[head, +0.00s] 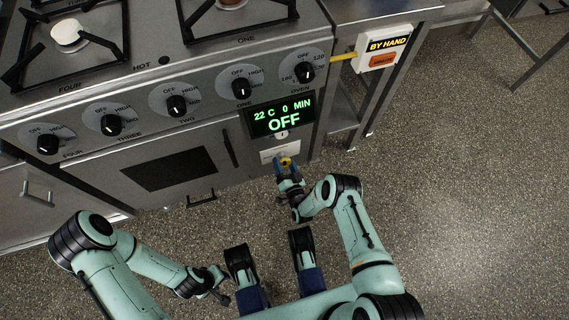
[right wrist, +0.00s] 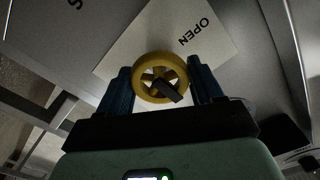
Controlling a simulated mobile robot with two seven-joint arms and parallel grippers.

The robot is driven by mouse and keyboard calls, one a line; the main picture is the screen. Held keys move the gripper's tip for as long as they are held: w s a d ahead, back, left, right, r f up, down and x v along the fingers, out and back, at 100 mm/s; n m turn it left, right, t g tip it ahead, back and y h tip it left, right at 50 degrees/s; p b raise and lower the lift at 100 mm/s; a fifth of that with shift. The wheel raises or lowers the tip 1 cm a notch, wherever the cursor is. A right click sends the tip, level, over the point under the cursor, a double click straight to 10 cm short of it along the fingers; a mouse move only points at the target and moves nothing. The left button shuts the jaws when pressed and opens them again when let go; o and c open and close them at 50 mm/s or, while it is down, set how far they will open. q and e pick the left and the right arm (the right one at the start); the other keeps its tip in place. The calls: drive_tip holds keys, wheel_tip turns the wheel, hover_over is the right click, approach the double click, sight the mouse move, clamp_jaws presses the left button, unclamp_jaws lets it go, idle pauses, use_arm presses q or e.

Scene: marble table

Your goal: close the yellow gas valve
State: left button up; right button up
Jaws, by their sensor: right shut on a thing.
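The yellow gas valve (right wrist: 142,73) is a small round spoked wheel with a dark bar across its middle. It sits in front of a white plate (right wrist: 118,52) marked "OPEN". In the head view the valve (head: 286,161) is a small yellow spot low on the oven front, below the display. My right gripper (right wrist: 160,90) has its two blue fingers on either side of the wheel and is shut on it. It also shows in the head view (head: 288,166). My left gripper (head: 219,287) is low, away from the valve; its fingers are too small to judge.
The stove front carries several black knobs, including the oven knob (head: 304,72). The green display (head: 281,119) reads "22 C 0 MIN OFF". The speckled floor (head: 460,190) is clear to the right.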

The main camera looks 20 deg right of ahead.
drive_tip(key=shift+w+r, duration=0.1)
drive_tip(key=shift+r, duration=0.05)
idle(0.3)
drive_tip(key=o, duration=1)
drive_tip(key=shift+o, duration=0.2)
